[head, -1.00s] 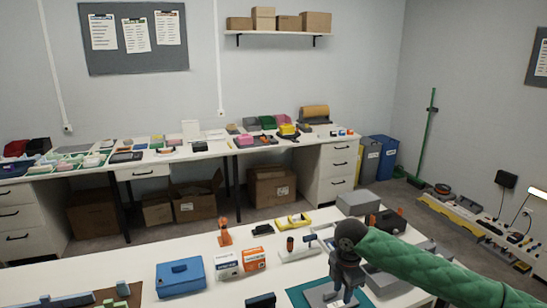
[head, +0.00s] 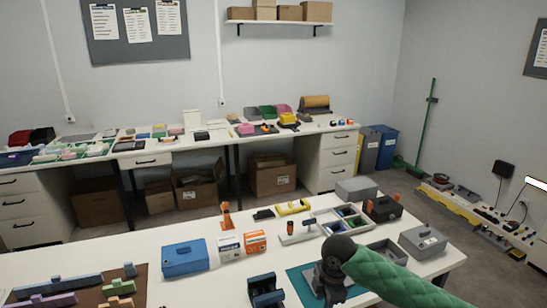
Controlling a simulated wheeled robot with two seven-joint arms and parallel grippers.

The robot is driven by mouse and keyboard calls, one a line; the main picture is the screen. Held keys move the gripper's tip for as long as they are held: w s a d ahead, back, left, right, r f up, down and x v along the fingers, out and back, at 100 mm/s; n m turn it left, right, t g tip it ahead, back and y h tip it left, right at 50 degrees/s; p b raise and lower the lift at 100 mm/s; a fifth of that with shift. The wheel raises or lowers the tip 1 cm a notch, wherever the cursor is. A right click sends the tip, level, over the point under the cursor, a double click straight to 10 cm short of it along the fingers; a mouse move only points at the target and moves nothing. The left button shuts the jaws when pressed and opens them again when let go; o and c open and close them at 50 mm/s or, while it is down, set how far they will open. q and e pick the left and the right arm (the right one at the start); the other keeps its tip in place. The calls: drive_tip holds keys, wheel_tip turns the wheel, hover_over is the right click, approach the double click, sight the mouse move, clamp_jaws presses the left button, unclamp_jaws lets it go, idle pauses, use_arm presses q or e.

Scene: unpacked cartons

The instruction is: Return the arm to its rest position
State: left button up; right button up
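My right arm, in a green quilted sleeve (head: 385,278), comes in from the lower right of the head view. Its dark wrist leads down to my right gripper (head: 328,296), which points down over a teal mat (head: 297,275) on the near table (head: 120,255). The fingertips are too small and dark to tell whether they are open or shut, and I see nothing clearly held. My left arm and gripper are not in view.
Near the arm are a grey box with a handle (head: 423,241), an open grey tray (head: 385,252) and a dark blue holder (head: 265,290). A blue box (head: 185,257), small cartons (head: 255,242) and a divided tray (head: 322,216) stand farther left and back.

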drive_tip(key=s+a+f+m+t+y, duration=0.1)
drive_tip(key=s+a+f+m, duration=0.25)
drive_tip(key=s, duration=0.25)
drive_tip(key=s+a+f+m+t+y, duration=0.1)
drive_tip(key=s+a+f+m+y, duration=0.1)
drive_tip(key=s+a+f+m, duration=0.3)
drive_tip(key=s+d+f+m+t+h, duration=0.1)
drive_tip(key=s+d+f+m+h, duration=0.1)
drive_tip(key=s+d+m, duration=0.5)
drive_tip(key=s+d+f+m+h, duration=0.1)
drive_tip(key=s+d+m+h, duration=0.15)
drive_tip(key=s+d, duration=0.8)
drive_tip(key=s+a+f, duration=0.1)
drive_tip(key=s+f, duration=0.1)
drive_tip(key=f, duration=1.1)
drive_tip(key=s+a+f+g, duration=0.1)
drive_tip(key=s+a+f, duration=0.1)
drive_tip(key=f, duration=1.2)
drive_tip(key=s+a+f+g+y, duration=0.1)
drive_tip(key=s+a+f, duration=0.1)
drive_tip(key=f, duration=1.2)
drive_tip(key=shift+s+f+m, duration=0.15)
drive_tip(key=shift+s+m, duration=0.25)
drive_tip(key=shift+s, duration=0.15)
